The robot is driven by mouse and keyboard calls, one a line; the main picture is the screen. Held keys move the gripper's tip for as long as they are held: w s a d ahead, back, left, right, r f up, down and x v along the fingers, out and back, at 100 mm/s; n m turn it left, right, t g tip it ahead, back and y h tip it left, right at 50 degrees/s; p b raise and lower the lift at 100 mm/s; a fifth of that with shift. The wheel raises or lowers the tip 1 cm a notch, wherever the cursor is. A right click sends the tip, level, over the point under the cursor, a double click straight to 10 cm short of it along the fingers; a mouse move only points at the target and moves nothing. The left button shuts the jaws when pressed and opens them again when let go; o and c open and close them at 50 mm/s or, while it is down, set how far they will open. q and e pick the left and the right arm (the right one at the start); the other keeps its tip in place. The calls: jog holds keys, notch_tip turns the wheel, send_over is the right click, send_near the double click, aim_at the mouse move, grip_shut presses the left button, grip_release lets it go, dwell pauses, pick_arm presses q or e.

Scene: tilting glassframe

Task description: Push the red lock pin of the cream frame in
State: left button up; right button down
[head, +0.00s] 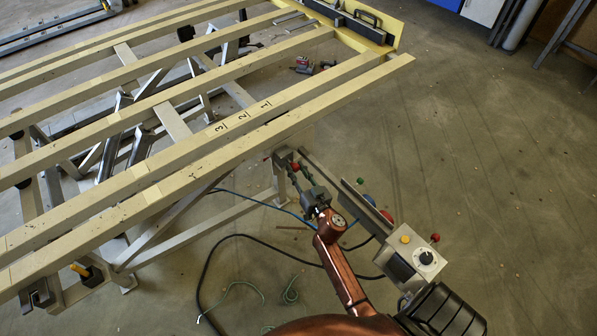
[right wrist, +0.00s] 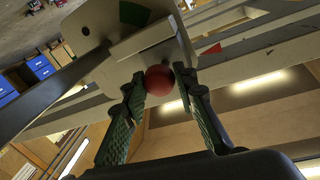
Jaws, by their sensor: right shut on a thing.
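The cream frame (head: 262,135) spans the left and top of the head view as long parallel slats on a metal stand. The red lock pin (head: 295,167) shows as a small red ball knob just below the near slat. In the right wrist view the red knob (right wrist: 158,81) sits in front of a pale plate. My right gripper (head: 302,177) is at the knob, its green-padded fingers on either side of it and shut on it. How far the pin's shaft sticks out is hidden. My left gripper is not in view.
A grey control box (head: 415,258) with a yellow button, a dial and a red knob stands close beside my right arm. A dark cable (head: 235,236) and green cords lie on the floor below. The concrete floor (head: 490,180) at the right is mostly clear.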

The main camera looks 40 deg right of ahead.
jog(key=shift+w, duration=0.75)
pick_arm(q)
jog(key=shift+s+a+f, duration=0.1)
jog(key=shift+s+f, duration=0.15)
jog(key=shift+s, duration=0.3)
pick_arm(e)
jog(key=shift+w+r, duration=0.1)
jog(key=shift+w, duration=0.05)
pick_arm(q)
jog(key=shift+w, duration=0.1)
pick_arm(e)
jog(key=c, duration=1.9)
grip_release()
jog(key=shift+w, duration=0.1)
jog(key=o, duration=0.4)
jog(key=shift+c, duration=0.2)
jog(key=shift+s, duration=0.2)
jog(key=s+a, duration=0.2)
jog(key=s, duration=0.9)
jog(key=shift+s+a, duration=0.2)
jog(key=shift+a, duration=0.05)
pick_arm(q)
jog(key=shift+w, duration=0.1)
